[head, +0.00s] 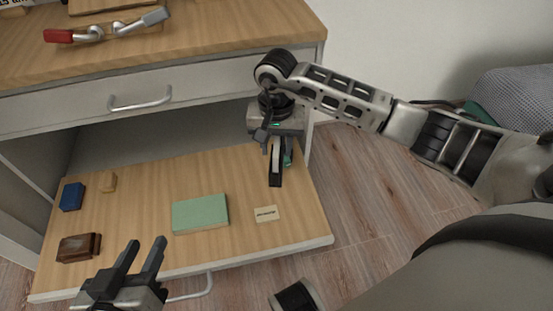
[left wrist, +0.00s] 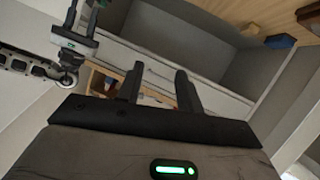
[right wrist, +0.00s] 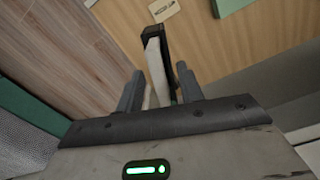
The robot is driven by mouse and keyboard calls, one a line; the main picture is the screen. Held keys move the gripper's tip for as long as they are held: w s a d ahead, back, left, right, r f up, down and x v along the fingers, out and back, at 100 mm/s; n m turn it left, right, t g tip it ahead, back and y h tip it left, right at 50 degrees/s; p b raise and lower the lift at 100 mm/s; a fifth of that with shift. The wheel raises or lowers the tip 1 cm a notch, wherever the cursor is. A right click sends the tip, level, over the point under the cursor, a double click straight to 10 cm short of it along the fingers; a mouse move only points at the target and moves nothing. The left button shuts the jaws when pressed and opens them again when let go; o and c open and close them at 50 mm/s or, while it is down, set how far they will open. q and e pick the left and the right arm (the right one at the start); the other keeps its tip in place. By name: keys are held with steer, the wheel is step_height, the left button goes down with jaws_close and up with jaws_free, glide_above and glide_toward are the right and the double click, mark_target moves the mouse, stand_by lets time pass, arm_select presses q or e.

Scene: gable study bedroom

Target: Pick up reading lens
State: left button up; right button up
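A black-edged thing with a pale side (head: 276,165), which looks like the reading lens, stands on edge over the right part of the pulled-out drawer. It also shows in the right wrist view (right wrist: 156,65). My right gripper (head: 278,150) is right above it, pointing down. Its fingers (right wrist: 159,70) are apart, one on each side of the near end of the thing; I cannot tell whether they touch it. A bit of teal shows between them. My left gripper (head: 147,242) is open and empty near the drawer's front edge; its parted fingers show in the left wrist view (left wrist: 159,68).
The drawer (head: 150,222) holds a green book (head: 200,213), a small cream card (head: 266,214), a blue box (head: 71,196), a wooden block (head: 107,181) and a brown case (head: 79,247). The desktop (head: 230,38) overhangs behind. Wooden floor (head: 350,190) lies to the right.

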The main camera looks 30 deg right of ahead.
steer(key=shift+f, duration=0.8)
jaws_close()
arm_select(q)
steer(key=shift+s+d+r, duration=0.1)
steer(key=shift+s+r, duration=0.15)
steer(key=shift+r, duration=0.1)
steer(key=shift+f, duration=0.1)
arm_select(e)
steer(key=shift+r, duration=0.1)
